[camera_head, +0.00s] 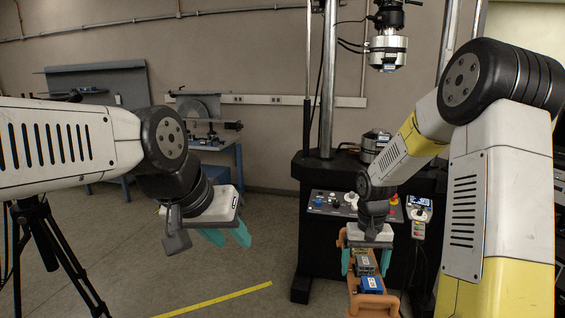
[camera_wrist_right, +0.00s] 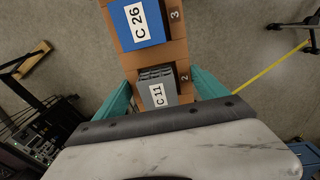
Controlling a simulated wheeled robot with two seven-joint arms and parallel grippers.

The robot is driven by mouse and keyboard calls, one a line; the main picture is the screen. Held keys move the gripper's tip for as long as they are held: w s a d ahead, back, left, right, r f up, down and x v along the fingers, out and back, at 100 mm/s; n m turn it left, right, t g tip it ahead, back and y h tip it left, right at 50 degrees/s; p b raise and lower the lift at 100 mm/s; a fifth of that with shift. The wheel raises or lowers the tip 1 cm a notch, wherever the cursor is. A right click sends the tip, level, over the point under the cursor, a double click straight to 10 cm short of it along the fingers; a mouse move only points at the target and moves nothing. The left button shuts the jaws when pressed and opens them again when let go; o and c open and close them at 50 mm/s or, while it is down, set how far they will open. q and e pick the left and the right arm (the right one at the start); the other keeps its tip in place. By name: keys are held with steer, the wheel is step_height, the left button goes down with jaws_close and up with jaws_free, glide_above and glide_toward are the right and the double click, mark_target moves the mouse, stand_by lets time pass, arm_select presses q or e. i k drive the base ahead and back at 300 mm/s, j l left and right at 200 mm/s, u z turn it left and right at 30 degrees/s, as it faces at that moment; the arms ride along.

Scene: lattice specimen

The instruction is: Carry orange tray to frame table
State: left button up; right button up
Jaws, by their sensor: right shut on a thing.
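The orange tray (camera_head: 376,304) hangs below my right gripper (camera_head: 367,264) in the head view, in front of the black testing machine. The right gripper's teal fingers (camera_wrist_right: 161,95) are shut on it, one on each side. The right wrist view shows the tray (camera_wrist_right: 178,50) holding a blue block marked C 26 (camera_wrist_right: 133,22) by number 3 and a grey block marked C 11 (camera_wrist_right: 151,90) by number 2. The tray's near end is hidden by the gripper body. My left gripper (camera_head: 227,237) is open and empty. I cannot tell which surface is the frame table.
The black testing machine (camera_head: 318,235) stands behind the tray, with a control panel (camera_head: 335,203) and a load cell (camera_head: 388,52) above. A blue workbench (camera_head: 222,160) is at the back. A yellow floor line (camera_head: 225,298) crosses open floor. A tripod (camera_head: 45,235) stands at left.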

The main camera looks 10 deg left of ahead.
mark_target(331, 165)
steer(key=i+l+u, duration=0.5)
steer(key=i+l, duration=0.15)
steer(key=l, duration=0.25)
steer(key=i+l+u, duration=0.2)
steer(key=l, duration=0.15)
steer(key=i+l+u, duration=0.15)
steer(key=l, duration=0.25)
